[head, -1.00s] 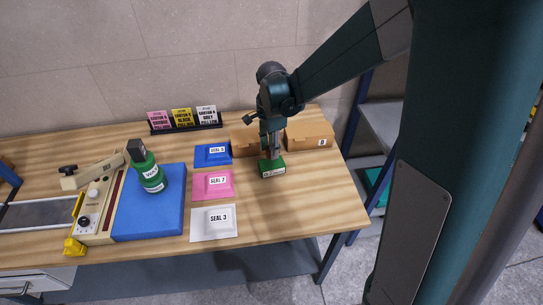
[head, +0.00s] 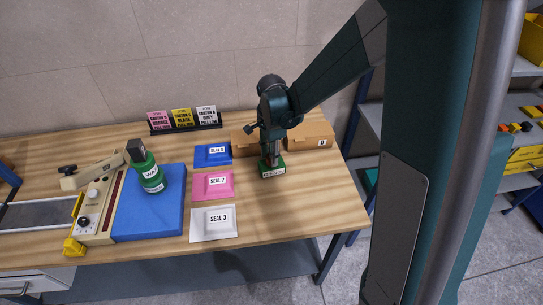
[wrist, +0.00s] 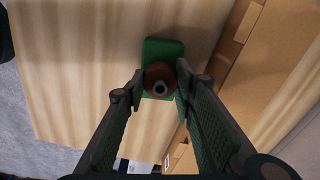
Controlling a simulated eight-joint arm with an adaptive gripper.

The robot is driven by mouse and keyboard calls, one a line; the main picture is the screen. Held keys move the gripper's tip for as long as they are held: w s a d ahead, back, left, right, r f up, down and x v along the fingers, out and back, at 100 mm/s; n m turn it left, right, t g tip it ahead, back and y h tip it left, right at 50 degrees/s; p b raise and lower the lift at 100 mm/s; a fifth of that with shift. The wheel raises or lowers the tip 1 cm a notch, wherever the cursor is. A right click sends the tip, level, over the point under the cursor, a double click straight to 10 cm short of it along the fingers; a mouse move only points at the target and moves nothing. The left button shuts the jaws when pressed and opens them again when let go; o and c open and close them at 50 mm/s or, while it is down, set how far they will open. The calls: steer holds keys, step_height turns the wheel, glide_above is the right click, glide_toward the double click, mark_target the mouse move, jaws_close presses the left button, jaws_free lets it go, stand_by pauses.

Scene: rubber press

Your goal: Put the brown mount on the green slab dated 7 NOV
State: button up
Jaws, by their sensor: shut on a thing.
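The green slab (head: 272,170) lies on the wooden table (head: 310,205), right of the seal pads. Its small front label is too small to read. My gripper (head: 269,157) is right above the slab, pointing down. In the wrist view the brown mount (wrist: 156,74) is a round piece with a grey centre, between my two fingertips, which are shut on it. In the head view my fingers mostly hide the mount.
Brown boxes (head: 311,135) stand close behind my gripper. To the left lie a blue pad (head: 213,155), a pink pad (head: 212,185) and a white pad (head: 214,223). A green bottle (head: 151,172) stands on a blue block (head: 150,215). The table's right front is clear.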

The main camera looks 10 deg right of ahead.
steer(key=shift+f, duration=0.15)
steer(key=o, duration=1)
steer(key=shift+c, duration=0.2)
steer(key=shift+r, duration=0.2)
step_height(320, 180, up, 12)
steer(key=shift+p, duration=0.3)
